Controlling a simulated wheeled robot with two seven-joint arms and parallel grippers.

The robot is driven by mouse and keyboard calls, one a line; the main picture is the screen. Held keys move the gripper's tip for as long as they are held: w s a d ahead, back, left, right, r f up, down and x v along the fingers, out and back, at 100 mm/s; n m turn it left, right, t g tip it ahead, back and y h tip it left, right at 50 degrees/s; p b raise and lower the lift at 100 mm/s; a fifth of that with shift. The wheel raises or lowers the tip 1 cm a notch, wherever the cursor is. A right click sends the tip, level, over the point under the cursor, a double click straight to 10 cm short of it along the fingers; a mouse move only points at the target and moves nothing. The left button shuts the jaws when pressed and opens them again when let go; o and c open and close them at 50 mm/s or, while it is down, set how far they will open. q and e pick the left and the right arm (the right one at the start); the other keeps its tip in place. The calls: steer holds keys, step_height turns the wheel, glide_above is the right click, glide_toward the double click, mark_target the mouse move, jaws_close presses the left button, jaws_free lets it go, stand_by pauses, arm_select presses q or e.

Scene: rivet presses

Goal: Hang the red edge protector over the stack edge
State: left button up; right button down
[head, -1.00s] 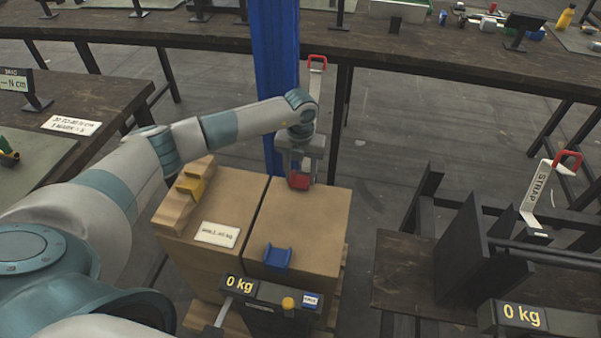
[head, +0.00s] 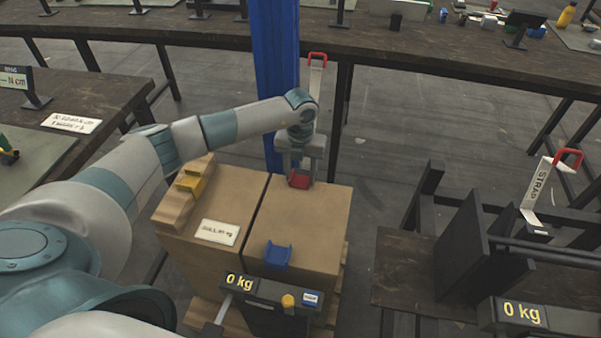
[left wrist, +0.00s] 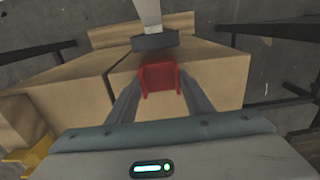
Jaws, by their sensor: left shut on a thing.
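The red edge protector (head: 299,181) is between the fingers of my left gripper (head: 300,173), at the far edge of the right-hand box of the stack (head: 315,225). It also shows red in the left wrist view (left wrist: 160,78), with a gripper finger on each side. My left gripper is shut on it. Whether the protector touches the box edge I cannot tell. A blue edge protector (head: 277,256) sits on the near edge of the same box. My right gripper is not in view.
A tensioner with a 0 kg display (head: 270,293) stands at the stack's near side. A blue post (head: 275,70) and a strap with a red handle (head: 317,75) rise behind the stack. A second strap stand (head: 540,195) is at the right. Tables line the back and left.

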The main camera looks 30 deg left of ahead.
arm_select(q)
steer(key=o, duration=1.1)
steer(key=shift+r, duration=0.6)
step_height(320, 180, up, 16)
steer(key=shift+r+b, duration=0.1)
steer(key=shift+b, duration=0.4)
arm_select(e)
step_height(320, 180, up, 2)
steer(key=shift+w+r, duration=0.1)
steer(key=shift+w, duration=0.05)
